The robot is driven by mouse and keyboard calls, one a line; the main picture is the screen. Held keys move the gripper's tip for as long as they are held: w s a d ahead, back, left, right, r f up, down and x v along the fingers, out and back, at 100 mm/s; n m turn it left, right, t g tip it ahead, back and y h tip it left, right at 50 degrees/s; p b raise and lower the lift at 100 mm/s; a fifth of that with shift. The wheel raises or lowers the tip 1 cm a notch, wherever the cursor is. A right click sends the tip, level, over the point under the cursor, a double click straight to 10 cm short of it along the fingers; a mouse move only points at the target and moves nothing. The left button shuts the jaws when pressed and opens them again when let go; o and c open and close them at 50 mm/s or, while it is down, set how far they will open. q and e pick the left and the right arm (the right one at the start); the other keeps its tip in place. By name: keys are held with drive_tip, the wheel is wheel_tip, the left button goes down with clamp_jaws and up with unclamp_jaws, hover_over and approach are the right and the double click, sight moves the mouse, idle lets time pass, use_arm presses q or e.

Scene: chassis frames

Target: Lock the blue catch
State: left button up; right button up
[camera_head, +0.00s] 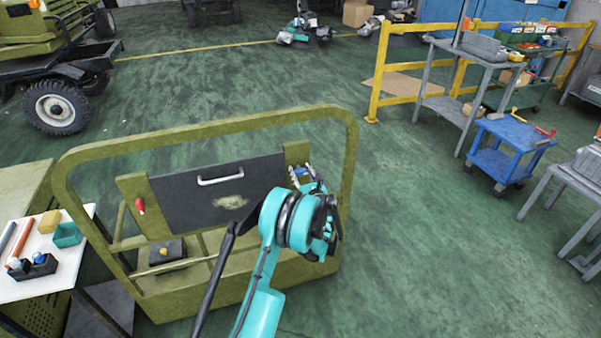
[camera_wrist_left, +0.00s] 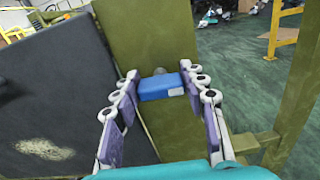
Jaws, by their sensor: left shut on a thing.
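The blue catch (camera_wrist_left: 160,87) sits on the olive upright to the right of the dark panel (camera_head: 175,195). In the head view the left gripper hides most of it. My left gripper (camera_head: 308,180) reaches it from the front; in the left wrist view its fingers (camera_wrist_left: 162,95) stand on either side of the blue catch and are shut on it. The catch looks crosswise in the wrist view, with a small grey knob behind it. The panel has a white handle (camera_head: 220,179) and a worn patch. A red catch (camera_head: 140,206) is on the left upright. My right gripper is not in view.
An olive tubular frame (camera_head: 210,127) surrounds the panel. A black box with an orange knob (camera_head: 163,251) sits below. A white-topped table (camera_head: 20,288) with tools stands left. A blue cart (camera_head: 515,130) and yellow railing (camera_head: 383,70) stand right. Green floor between is clear.

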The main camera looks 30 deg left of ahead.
use_arm(q)
drive_tip(key=m+b, duration=0.1)
drive_tip(key=m, duration=0.3)
drive_tip(key=shift+f+m+b, duration=0.1)
drive_tip(key=shift+m+b, duration=0.2)
drive_tip(key=shift+b, duration=0.05)
drive_tip(key=m+b, duration=0.1)
drive_tip(key=m, duration=0.3)
drive_tip(key=shift+w+d, duration=0.1)
drive_tip(key=m+b, duration=0.1)
drive_tip(key=m, duration=0.4)
drive_tip(key=shift+f+m, duration=0.1)
drive_tip(key=shift+m, duration=1.8)
drive_tip(key=o, duration=0.9)
drive_tip(key=v, duration=1.2)
